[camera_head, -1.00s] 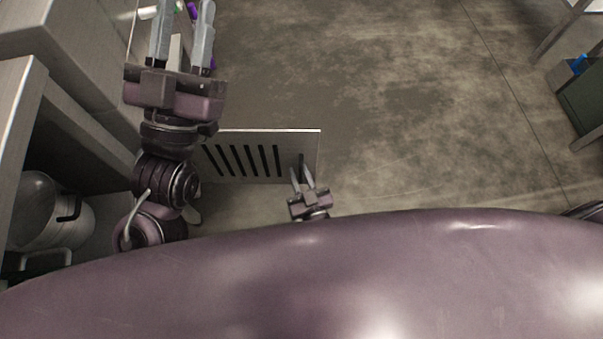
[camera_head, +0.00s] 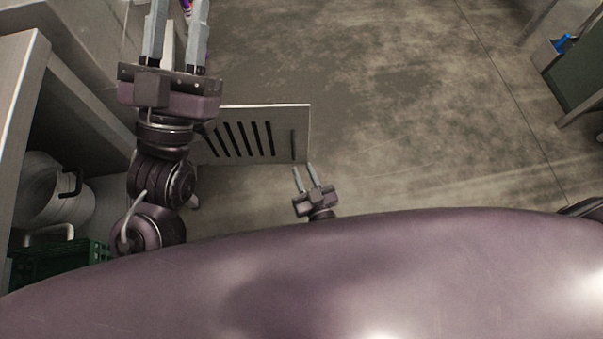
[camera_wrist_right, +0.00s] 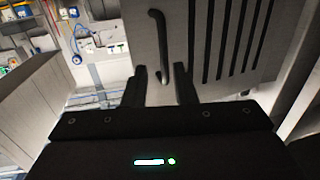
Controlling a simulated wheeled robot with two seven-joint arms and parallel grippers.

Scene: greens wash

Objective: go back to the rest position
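My right gripper (camera_head: 304,170) is small in the head view, low in the middle, just past the edge of my body. Its two fingers are apart with nothing between them. In the right wrist view its fingers (camera_wrist_right: 160,75) are also apart and empty, in front of a slotted grey panel with a dark bar handle (camera_wrist_right: 158,45). My left gripper (camera_head: 176,14) is large at the upper left of the head view. Its fingers are spread and point to the top edge, where the tips are cut off.
The slotted panel (camera_head: 291,118) stands out over the floor just ahead of the right gripper. Steel counters with an open shelf (camera_head: 92,120) line the left, with a green crate (camera_head: 60,262) and a pale container (camera_head: 52,190) there. Open floor (camera_head: 430,120) lies right.

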